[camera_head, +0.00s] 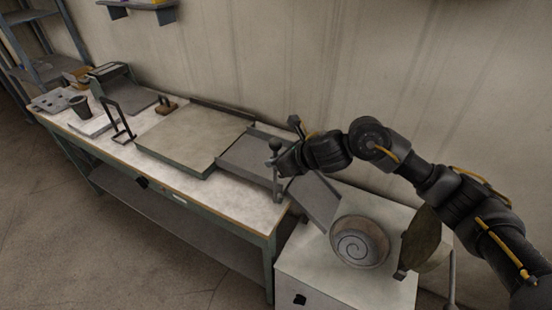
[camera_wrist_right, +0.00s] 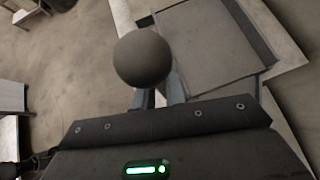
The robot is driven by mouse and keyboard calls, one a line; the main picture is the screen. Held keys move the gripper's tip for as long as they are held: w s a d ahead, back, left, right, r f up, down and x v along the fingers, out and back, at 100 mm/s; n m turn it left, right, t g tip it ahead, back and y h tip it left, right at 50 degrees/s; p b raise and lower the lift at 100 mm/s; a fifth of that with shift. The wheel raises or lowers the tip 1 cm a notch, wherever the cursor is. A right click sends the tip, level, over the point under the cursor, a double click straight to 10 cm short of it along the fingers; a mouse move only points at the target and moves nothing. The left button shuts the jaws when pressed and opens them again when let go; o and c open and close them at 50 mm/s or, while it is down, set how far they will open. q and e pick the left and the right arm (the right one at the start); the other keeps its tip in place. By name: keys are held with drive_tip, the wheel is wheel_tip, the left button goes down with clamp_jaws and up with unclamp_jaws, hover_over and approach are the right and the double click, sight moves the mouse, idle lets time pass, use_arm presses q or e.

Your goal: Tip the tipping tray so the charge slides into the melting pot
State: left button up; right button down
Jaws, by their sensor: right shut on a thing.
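The tipping tray (camera_head: 240,152) is a flat grey tray at the right end of the bench, and its visible surface looks bare. A grey sloping chute (camera_head: 318,203) lies between it and the melting pot (camera_head: 347,222), whose round mouth shows a spiral inside. I cannot make out the charge. My right gripper (camera_head: 279,166) is shut on an upright lever with a ball knob (camera_head: 275,145) at the tray's right end. In the right wrist view the ball knob (camera_wrist_right: 142,58) stands above the fingers, with a grey tray surface (camera_wrist_right: 205,45) beyond. My left gripper is not in view.
A large flat plate (camera_head: 195,138) lies left of the tray. A black frame handle (camera_head: 117,118) and a dark cup (camera_head: 79,107) stand further left. A round lid (camera_head: 422,240) stands open right of the pot. The wall is close behind the bench.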

drive_tip(key=shift+a, duration=0.1)
drive_tip(key=shift+r, duration=0.1)
drive_tip(key=c, duration=1.8)
unclamp_jaws()
drive_tip(key=shift+c, duration=0.2)
drive_tip(key=o, duration=0.4)
drive_tip(key=shift+w+a, duration=0.15)
drive_tip(key=shift+a, duration=0.1)
drive_tip(key=shift+d, duration=0.15)
drive_tip(key=b+v, duration=0.2)
drive_tip(key=v, duration=0.8)
drive_tip(key=shift+r, duration=0.25)
